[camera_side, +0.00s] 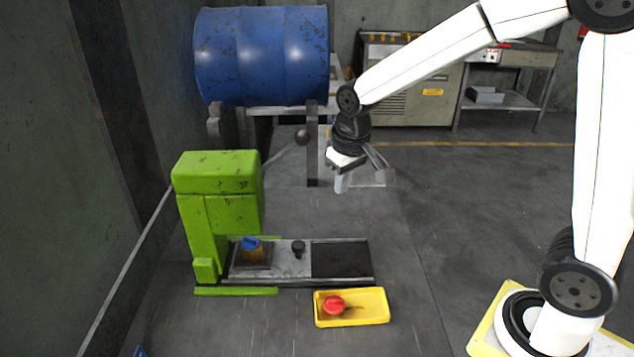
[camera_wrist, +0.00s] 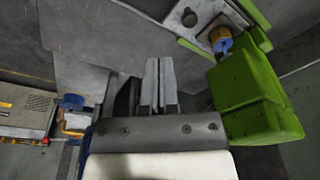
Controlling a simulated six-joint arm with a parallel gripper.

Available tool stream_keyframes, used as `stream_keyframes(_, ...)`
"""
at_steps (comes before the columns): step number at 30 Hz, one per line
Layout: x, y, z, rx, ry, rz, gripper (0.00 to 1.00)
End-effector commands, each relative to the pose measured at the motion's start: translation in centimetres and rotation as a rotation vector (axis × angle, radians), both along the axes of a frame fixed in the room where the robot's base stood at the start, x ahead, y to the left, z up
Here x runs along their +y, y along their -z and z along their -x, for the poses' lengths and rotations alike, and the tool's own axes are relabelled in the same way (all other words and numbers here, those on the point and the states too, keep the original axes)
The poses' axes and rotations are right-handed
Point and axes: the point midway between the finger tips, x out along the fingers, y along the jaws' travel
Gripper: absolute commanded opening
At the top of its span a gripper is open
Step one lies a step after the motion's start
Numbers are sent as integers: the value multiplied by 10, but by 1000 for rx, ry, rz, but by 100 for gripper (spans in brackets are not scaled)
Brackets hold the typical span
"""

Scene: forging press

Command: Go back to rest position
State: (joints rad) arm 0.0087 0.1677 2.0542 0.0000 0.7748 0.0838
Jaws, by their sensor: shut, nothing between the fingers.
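The press also shows in the wrist view (camera_wrist: 250,100), to the right of my fingers. A brass-coloured piece with a blue top (camera_side: 252,248) stands on the press's sliding plate, and it also shows in the wrist view (camera_wrist: 221,42).
The press lever ends in a dark ball (camera_side: 302,137), left of my gripper. A yellow tray (camera_side: 375,306) holds a red-topped piece (camera_side: 333,304) in front of the press. A blue drum (camera_side: 262,55) lies behind. A cabinet (camera_side: 412,95) and a table stand farther back.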

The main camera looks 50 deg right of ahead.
Motion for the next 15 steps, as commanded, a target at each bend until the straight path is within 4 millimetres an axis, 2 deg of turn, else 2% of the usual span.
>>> stream_keyframes(9,2,47,68,-50,-54,9,0)
stream_keyframes(15,3,66,101,-76,-81,14,0)
